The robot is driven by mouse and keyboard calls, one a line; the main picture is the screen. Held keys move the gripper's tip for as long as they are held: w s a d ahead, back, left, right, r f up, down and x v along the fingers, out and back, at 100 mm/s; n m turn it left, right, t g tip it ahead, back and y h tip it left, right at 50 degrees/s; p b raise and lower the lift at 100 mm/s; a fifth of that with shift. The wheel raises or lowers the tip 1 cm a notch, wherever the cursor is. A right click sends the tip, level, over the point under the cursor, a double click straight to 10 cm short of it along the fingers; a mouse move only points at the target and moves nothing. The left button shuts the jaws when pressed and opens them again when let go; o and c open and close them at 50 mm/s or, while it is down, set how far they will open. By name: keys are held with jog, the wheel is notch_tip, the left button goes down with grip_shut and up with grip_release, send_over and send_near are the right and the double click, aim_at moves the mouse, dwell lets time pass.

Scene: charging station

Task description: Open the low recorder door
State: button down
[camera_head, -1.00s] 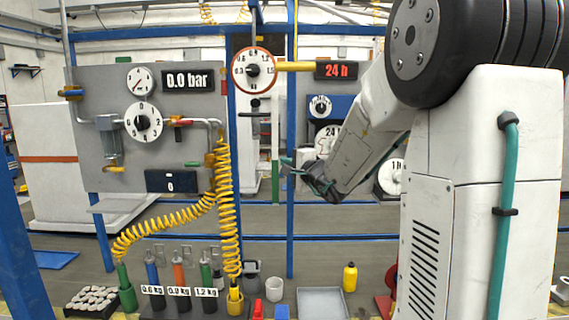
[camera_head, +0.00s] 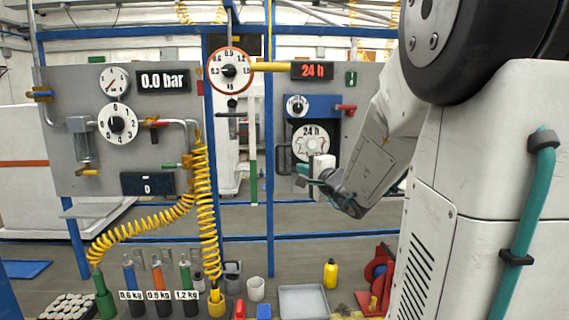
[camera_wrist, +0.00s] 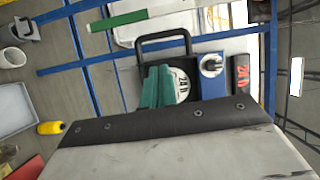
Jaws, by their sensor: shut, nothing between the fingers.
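The recorder is a blue-topped unit (camera_head: 325,103) on the grey panel, with a small dial and a black lower section around a white "24 h" chart disc (camera_head: 311,143). A black loop handle (camera_head: 284,160) sticks out at its left side. In the wrist view the handle (camera_wrist: 165,42) is clear, and the disc (camera_wrist: 183,86) is partly covered by my fingers. I cannot tell how far the door stands open. My gripper (camera_head: 303,176), with green fingertips, is shut and empty in front of the recorder's lower part. The fingertips (camera_wrist: 156,87) show apart from the handle in the wrist view.
Blue frame posts (camera_head: 269,150) and a green bar (camera_head: 254,178) stand left of the recorder. Below are a grey tray (camera_head: 303,302), a white cup (camera_head: 256,289) and a yellow bottle (camera_head: 330,275).

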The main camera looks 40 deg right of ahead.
jog(key=w+d+n+y, duration=0.1)
jog(key=w+y, duration=0.2)
jog(key=w, duration=0.4)
jog(key=shift+w+r+t, duration=0.3)
jog(key=shift+w+r, duration=0.1)
jog(key=shift+d, duration=0.15)
